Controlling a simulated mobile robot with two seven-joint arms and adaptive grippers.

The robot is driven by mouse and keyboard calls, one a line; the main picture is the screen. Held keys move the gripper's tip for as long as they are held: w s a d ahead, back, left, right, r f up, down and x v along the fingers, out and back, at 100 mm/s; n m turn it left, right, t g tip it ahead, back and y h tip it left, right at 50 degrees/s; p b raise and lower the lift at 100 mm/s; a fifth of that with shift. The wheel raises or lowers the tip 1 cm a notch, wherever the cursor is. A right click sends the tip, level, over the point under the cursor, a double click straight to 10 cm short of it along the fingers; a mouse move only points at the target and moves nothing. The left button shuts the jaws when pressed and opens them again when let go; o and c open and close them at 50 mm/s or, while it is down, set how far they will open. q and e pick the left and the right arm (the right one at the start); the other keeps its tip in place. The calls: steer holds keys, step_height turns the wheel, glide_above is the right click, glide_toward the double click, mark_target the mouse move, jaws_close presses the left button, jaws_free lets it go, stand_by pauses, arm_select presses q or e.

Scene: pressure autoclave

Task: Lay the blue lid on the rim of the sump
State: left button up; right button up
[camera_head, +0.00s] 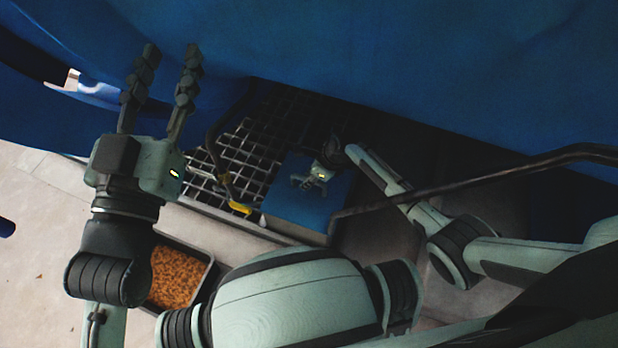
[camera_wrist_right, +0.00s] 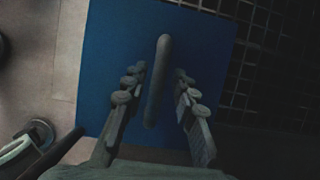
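The blue lid (camera_head: 295,215) lies low beside the dark grating, below the large blue vessel. In the right wrist view the lid (camera_wrist_right: 108,60) is a flat blue plate with an upright grey bar handle (camera_wrist_right: 157,80). My right gripper (camera_head: 310,184) is over the lid. In its wrist view the gripper (camera_wrist_right: 158,76) is open, one finger on each side of the handle, with a visible gap on both sides. My left gripper (camera_head: 171,55) is open and empty at the upper left, in front of the blue vessel. I cannot make out the sump's rim clearly.
The dark grating (camera_head: 255,140) lies left of and behind the lid. A black hose with a yellow end (camera_head: 239,207) hangs over it. A dark pipe (camera_head: 480,182) crosses right of the lid. A tray of orange granules (camera_head: 178,278) stands at the lower left. The blue vessel (camera_head: 400,60) overhangs above.

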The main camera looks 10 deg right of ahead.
steer(key=shift+o, duration=0.5)
steer(key=shift+s+d+f, duration=0.1)
steer(key=shift+s+f, duration=0.15)
steer(key=shift+v, duration=3.85)
steer(key=shift+w, duration=0.2)
